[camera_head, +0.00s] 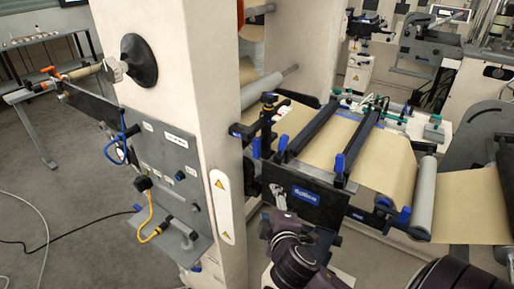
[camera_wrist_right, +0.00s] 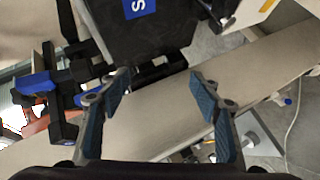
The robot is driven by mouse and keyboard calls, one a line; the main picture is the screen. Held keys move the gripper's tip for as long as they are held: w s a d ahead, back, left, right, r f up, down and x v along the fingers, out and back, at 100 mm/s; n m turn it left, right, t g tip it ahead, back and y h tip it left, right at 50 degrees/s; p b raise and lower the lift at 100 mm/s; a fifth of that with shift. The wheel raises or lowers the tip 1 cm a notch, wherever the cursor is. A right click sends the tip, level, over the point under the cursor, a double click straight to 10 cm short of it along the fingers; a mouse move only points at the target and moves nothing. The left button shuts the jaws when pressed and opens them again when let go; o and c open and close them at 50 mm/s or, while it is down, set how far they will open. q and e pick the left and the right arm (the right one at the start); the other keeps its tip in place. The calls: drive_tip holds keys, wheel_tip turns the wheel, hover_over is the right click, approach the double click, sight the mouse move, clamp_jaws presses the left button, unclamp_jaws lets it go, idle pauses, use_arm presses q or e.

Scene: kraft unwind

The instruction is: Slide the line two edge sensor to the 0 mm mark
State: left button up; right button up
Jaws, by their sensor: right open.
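My right gripper (camera_head: 279,203) is at the front of the splice unit, close to its black plate with a blue label (camera_head: 304,194). In the right wrist view its two blue-padded fingers (camera_wrist_right: 160,93) stand wide apart with nothing gripped between them. The labelled plate (camera_wrist_right: 135,22) shows beyond the fingertips. A small black device on a post (camera_head: 268,110) stands at the left edge of the kraft web; I cannot tell whether it is the line two edge sensor. No 0 mm mark or scale is readable. My left gripper is not in view.
The brown kraft web (camera_head: 387,160) runs under two black bars and over a grey roller (camera_head: 424,195). A cream machine column (camera_head: 180,110) stands left of the gripper. A yellow cable (camera_head: 151,216) hangs at a grey side panel. Open floor (camera_head: 55,215) lies left.

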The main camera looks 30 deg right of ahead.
sight(258, 151)
drive_tip(key=w+r+n+t, duration=0.1)
drive_tip(key=w+r, duration=0.1)
drive_tip(key=r, duration=0.1)
drive_tip(key=w+r+n+t, duration=0.1)
drive_tip(key=r+n+t, duration=0.1)
drive_tip(key=r, duration=0.2)
drive_tip(key=w+d+r+n+t, duration=0.1)
drive_tip(key=w+r, duration=0.1)
drive_tip(key=r, duration=0.1)
drive_tip(key=shift+w+r+n+h, duration=0.3)
drive_tip(key=shift+w+h, duration=0.05)
drive_tip(key=shift+h, duration=0.05)
drive_tip(key=p+x, duration=0.2)
drive_tip(key=x, duration=0.4)
drive_tip(key=shift+a+r, duration=0.1)
drive_tip(key=shift+w+d, duration=0.25)
drive_tip(key=shift+w, duration=0.35)
drive_tip(key=shift+c, duration=0.4)
drive_tip(key=c, duration=1.4)
drive_tip(key=shift+o, duration=0.2)
drive_tip(key=shift+w+d, duration=0.25)
drive_tip(key=shift+d, duration=0.55)
drive_tip(key=o, duration=1.4)
